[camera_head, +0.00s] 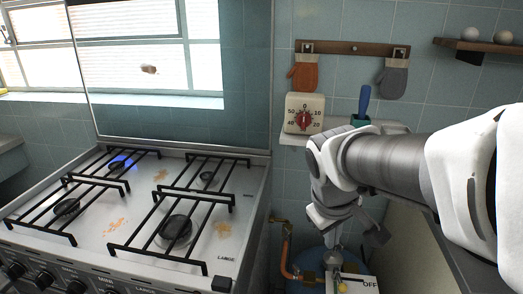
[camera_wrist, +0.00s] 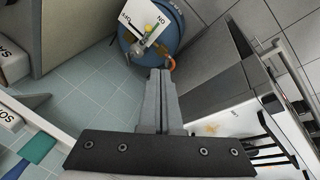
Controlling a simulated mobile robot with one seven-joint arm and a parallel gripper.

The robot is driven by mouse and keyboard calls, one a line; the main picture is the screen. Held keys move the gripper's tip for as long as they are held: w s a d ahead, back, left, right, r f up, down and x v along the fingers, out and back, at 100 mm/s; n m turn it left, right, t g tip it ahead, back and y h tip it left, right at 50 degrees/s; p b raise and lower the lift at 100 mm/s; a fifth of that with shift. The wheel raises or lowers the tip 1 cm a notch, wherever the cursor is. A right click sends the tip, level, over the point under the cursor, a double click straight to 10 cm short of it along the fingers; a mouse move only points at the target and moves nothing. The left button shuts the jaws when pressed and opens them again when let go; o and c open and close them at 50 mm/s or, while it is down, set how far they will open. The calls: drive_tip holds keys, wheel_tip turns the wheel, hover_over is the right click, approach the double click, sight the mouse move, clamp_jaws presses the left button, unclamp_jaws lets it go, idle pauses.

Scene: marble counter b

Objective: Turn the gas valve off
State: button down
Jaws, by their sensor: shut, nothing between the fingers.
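The blue gas cylinder (camera_head: 309,262) stands on the floor to the right of the stove, partly hidden below my gripper. Its yellow valve knob (camera_head: 342,286) shows at the bottom edge, beside a white label (camera_head: 366,284) reading OFF. In the wrist view the cylinder (camera_wrist: 181,24) is at the top, with the ON/OFF label (camera_wrist: 140,18) and yellow knob (camera_wrist: 149,29) on it. My gripper (camera_wrist: 160,72) is shut and empty. Its fingertips point toward the valve and appear apart from it in the wrist view.
An orange hose (camera_head: 285,262) runs between the stove side and the cylinder. The stove (camera_head: 140,205) has a blue flame (camera_head: 121,161) at its back-left burner. A red-dial timer (camera_head: 303,114) and hanging mitts (camera_head: 305,74) are behind my arm. A counter edge lies to the right.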

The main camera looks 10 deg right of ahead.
drive_tip(key=w+d+f+n+g+p, duration=0.25)
drive_tip(key=w+f+n, duration=0.25)
drive_tip(key=w+f, duration=0.3)
drive_tip(key=w+d+f+n+g+p, duration=0.1)
drive_tip(key=w+f+n+p, duration=0.3)
drive_tip(key=f, duration=0.7)
drive_tip(key=shift+n+g, duration=0.25)
drive_tip(key=shift+n, duration=0.15)
drive_tip(key=b+x, duration=0.1)
drive_tip(key=x, duration=0.3)
drive_tip(key=d+b+x, duration=0.1)
drive_tip(key=x, duration=0.3)
drive_tip(key=d+b+x, duration=0.1)
drive_tip(key=b+x, duration=0.1)
drive_tip(key=x, duration=0.2)
drive_tip(key=shift+w+d+r, duration=0.1)
drive_tip(key=shift+r, duration=0.1)
drive_tip(key=shift+d+f, duration=0.1)
drive_tip(key=shift+d, duration=0.25)
